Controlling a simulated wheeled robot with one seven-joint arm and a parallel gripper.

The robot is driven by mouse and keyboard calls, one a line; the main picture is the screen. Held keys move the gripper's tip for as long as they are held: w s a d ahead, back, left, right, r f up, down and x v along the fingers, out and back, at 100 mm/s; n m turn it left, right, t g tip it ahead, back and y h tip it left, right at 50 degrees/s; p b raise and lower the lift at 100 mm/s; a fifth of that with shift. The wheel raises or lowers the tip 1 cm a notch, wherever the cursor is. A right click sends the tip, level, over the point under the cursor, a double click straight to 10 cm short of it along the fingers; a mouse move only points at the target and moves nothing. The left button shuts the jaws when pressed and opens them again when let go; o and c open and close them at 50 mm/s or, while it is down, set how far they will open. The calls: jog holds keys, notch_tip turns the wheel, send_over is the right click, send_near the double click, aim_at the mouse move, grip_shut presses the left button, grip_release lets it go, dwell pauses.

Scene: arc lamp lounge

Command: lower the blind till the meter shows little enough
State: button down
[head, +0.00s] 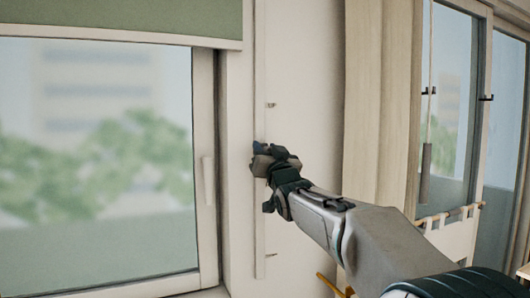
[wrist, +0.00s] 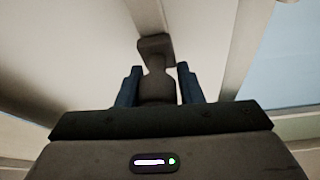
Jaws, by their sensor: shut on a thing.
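The green blind (head: 120,16) hangs across the top of the window at the left, and its pale bottom rail (head: 120,38) leaves most of the glass bare. My gripper (head: 264,158) is at a narrow vertical strip (head: 261,215) on the wall right of the window. In the wrist view its two blue-grey fingers are shut on a dark handle (wrist: 156,88), whose wider end (wrist: 155,46) shows beyond the fingertips. A small mark that seems to read UP (head: 271,105) is above my gripper. No meter shows in either view.
A window handle (head: 208,180) is on the frame left of the strip. Pale curtains (head: 375,100) hang at the right. Beyond them, a grey rod (head: 426,170) hangs before another glass pane.

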jog(key=f+b, duration=0.4)
jog(key=f, duration=0.1)
jog(key=f+b, duration=0.5)
jog(key=shift+d+f, duration=0.2)
jog(key=shift+f, duration=0.05)
jog(key=c, duration=1.1)
grip_release()
jog(key=shift+w+d, duration=0.1)
jog(key=shift+d, duration=0.1)
jog(key=shift+o, duration=0.2)
jog(key=b+v, duration=0.3)
jog(key=v, duration=1)
jog(key=shift+s+a, duration=0.25)
jog(key=shift+s, duration=0.2)
jog(key=shift+f, duration=0.15)
